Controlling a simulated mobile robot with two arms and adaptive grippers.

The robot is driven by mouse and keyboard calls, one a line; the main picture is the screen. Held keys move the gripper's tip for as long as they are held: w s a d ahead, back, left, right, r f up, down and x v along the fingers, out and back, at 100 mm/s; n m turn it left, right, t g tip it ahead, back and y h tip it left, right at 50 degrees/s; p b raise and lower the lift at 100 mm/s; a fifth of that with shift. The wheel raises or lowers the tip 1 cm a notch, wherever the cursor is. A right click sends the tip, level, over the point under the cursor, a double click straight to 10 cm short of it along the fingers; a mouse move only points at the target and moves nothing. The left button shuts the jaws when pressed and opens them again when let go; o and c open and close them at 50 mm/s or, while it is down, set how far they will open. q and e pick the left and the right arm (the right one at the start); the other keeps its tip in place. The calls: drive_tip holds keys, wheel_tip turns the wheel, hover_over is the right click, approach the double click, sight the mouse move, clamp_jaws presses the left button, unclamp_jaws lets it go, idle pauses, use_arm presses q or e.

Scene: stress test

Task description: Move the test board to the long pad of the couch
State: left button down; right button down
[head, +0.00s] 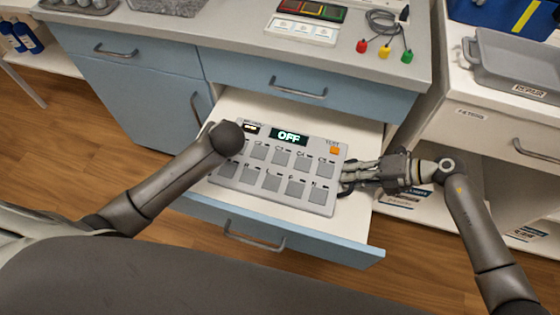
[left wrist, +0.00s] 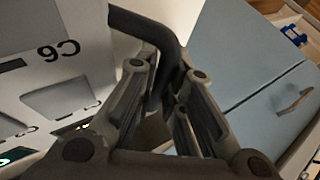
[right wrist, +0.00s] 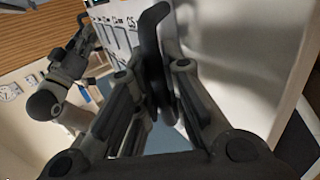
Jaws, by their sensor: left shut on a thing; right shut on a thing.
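The test board (head: 277,167) is a light grey panel with a lit "OFF" display, an orange test key and rows of grey pads. It is over the open drawer (head: 352,235); I cannot tell whether it rests in it or hangs just above. My right gripper (head: 352,178) is shut on the black handle at the board's right side, and this handle (right wrist: 152,50) also shows in the right wrist view. My left gripper (left wrist: 165,85) is shut on the left black handle (left wrist: 145,28) in the left wrist view. My own arm hides that grip in the head view. No couch shows.
The blue-fronted cabinet's worktop (head: 225,40) bears a small coloured panel (head: 312,12) and leads with red, yellow and green ends (head: 384,45). A grey tray (head: 515,68) stands on the white unit at right. Wooden floor (head: 60,145) is bare at left.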

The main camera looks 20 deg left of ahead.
use_arm(q)
drive_tip(key=shift+r, duration=0.2)
use_arm(e)
drive_tip(key=shift+w+r, duration=0.1)
drive_tip(key=shift+r, duration=0.1)
idle(0.3)
